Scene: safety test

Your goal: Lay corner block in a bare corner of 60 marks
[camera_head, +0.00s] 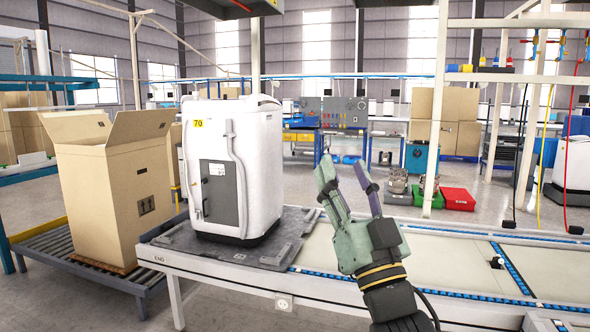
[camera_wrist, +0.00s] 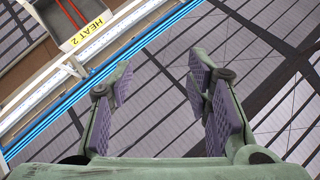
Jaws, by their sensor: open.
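A white appliance (camera_head: 232,165) with a yellow "70" label (camera_head: 198,124) stands upright on a dark grey base tray (camera_head: 288,248) on the conveyor. No label reading 60 can be made out, and I cannot pick out a corner block.
An open cardboard box (camera_head: 115,195) stands on a roller conveyor (camera_head: 60,250) at left. The belt (camera_head: 450,262) right of the tray is mostly clear, with a small black item (camera_head: 497,262) on it. Red and green bins (camera_head: 457,198) sit on the floor behind. A "HEAT 2" sign (camera_wrist: 88,29) hangs overhead.

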